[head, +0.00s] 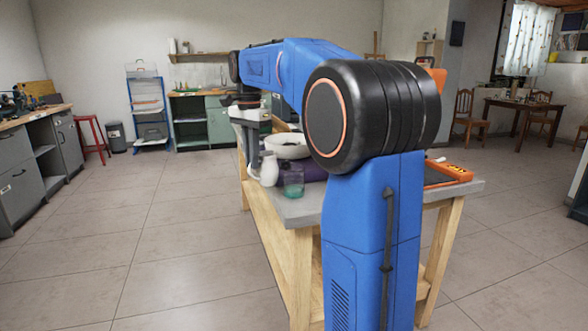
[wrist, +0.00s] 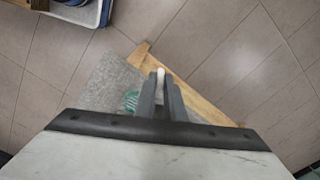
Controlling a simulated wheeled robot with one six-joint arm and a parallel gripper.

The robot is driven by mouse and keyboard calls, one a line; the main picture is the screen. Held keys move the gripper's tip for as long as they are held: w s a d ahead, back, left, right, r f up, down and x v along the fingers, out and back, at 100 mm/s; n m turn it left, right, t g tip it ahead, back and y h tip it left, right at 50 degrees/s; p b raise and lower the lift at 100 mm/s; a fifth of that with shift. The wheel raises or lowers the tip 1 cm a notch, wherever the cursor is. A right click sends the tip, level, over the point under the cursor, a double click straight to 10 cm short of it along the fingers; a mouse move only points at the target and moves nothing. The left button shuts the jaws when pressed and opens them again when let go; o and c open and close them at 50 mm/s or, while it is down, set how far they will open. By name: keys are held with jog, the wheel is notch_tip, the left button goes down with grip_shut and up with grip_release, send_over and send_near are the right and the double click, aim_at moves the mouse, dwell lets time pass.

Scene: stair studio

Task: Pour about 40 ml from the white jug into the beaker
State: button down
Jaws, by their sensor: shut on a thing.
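The white jug (head: 269,169) is at the left edge of the workbench in the head view, looking upright. My gripper (head: 254,163) is at its left side and shut on it. In the wrist view my gripper (wrist: 161,88) points at the bench corner, with a small white part of the jug (wrist: 160,73) showing between the fingers. The beaker (head: 293,184) is clear greenish glass and stands on the bench just right of the jug. It also shows left of the fingers in the wrist view (wrist: 131,100). I cannot tell whether the jug touches the bench, and its contents are hidden.
A white bowl (head: 288,146) and a dark purple item (head: 312,170) are close behind the beaker. An orange-framed tray (head: 447,174) lies on the bench's right side. The floor to the left is clear.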

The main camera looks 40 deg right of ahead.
jog(key=shift+w+a+f+m, duration=0.15)
jog(key=shift+a+f+m, duration=0.25)
jog(key=shift+m, duration=0.45)
jog(key=shift+w+a+f+m, duration=0.2)
jog(key=shift+f+m, duration=0.4)
jog(key=shift+m, duration=0.3)
jog(key=shift+w+a+f+m, duration=0.2)
jog(key=shift+f+m, duration=0.3)
jog(key=shift+m, duration=0.35)
jog(key=shift+a, duration=0.1)
